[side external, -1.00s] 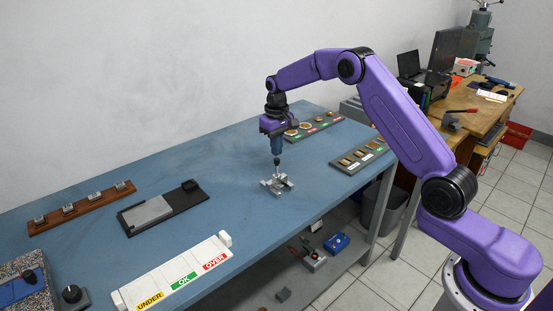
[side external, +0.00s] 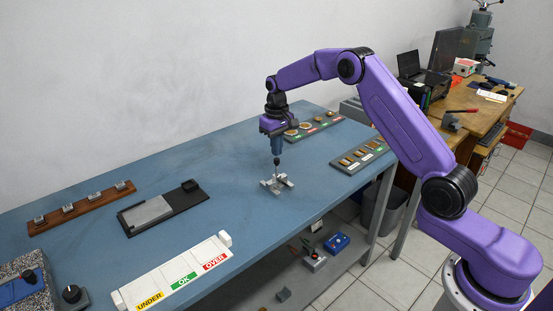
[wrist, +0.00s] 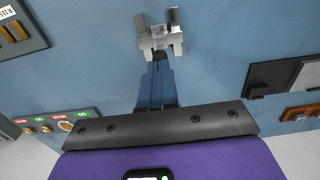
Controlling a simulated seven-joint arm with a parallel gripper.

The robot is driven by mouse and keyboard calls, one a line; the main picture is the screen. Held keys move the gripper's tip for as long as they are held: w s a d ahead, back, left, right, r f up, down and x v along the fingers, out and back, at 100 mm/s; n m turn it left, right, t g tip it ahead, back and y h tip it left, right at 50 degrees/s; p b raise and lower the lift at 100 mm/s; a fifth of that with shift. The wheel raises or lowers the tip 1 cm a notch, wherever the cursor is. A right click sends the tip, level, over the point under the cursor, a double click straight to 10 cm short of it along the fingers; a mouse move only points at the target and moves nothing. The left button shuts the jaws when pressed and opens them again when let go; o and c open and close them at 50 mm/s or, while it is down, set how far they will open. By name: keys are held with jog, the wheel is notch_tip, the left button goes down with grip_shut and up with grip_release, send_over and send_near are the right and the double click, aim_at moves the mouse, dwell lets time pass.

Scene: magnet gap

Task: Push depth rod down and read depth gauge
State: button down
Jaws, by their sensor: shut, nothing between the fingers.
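The depth gauge (side external: 277,184) is a small grey metal piece with several short arms, standing on the blue bench. A thin upright rod with a dark knob (side external: 277,161) rises from its middle. My gripper (side external: 277,152) is shut and points straight down, its tips right above the knob. I cannot tell whether they touch it. In the wrist view, the gauge (wrist: 160,41) lies just beyond the fingertips of my gripper (wrist: 158,66), which hide most of the rod. No reading can be made out on the gauge.
A white UNDER/OK/OVER tray (side external: 180,272) lies at the front. A black plate with a grey block (side external: 148,213) and a wooden rack (side external: 82,206) stand to the left. Two trays of small parts (side external: 360,156) (side external: 313,126) are behind on the right. The bench around the gauge is clear.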

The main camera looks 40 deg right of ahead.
jog(key=shift+f, duration=1)
dwell(0.5)
notch_tip(320, 180, up, 9)
dwell(1.1)
